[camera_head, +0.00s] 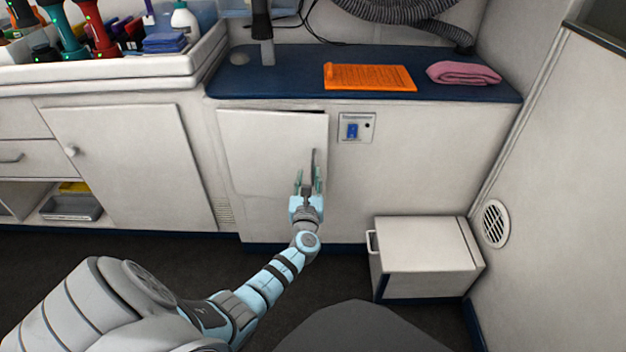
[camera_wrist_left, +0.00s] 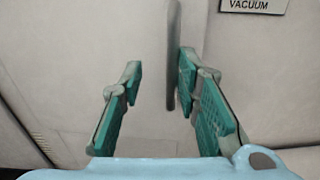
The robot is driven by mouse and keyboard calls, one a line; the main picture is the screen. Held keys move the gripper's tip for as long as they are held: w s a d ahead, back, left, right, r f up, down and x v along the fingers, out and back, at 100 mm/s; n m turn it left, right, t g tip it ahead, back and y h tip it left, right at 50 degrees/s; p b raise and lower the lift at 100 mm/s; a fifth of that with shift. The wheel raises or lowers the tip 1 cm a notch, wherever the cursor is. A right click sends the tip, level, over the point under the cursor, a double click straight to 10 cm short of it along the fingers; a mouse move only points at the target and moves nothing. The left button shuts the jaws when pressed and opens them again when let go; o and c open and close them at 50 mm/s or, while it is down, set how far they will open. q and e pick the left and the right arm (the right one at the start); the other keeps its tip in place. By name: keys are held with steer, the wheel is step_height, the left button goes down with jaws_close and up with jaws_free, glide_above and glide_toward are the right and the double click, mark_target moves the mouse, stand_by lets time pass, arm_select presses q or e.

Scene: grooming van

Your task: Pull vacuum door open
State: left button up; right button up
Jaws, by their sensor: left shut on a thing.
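The vacuum door (camera_head: 262,150) is a white cabinet door under the blue counter. A thin dark gap shows along its top edge towards the right, so it looks slightly ajar. Its grey vertical bar handle (camera_head: 313,160) is near the door's right edge. In the left wrist view the handle (camera_wrist_left: 173,55) stands between the green finger pads, close to the right one. The fingers hide little of it. My right gripper is not in view.
A blue switch panel (camera_head: 356,128) is right of the door; a VACUUM label (camera_wrist_left: 254,5) shows in the left wrist view. A white box-like step (camera_head: 425,258) stands on the floor at right. An orange mat (camera_head: 369,78) and pink towel (camera_head: 463,74) lie on the counter (camera_head: 285,75).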

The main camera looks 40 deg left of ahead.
arm_select(q)
steer(key=shift+w, duration=0.15)
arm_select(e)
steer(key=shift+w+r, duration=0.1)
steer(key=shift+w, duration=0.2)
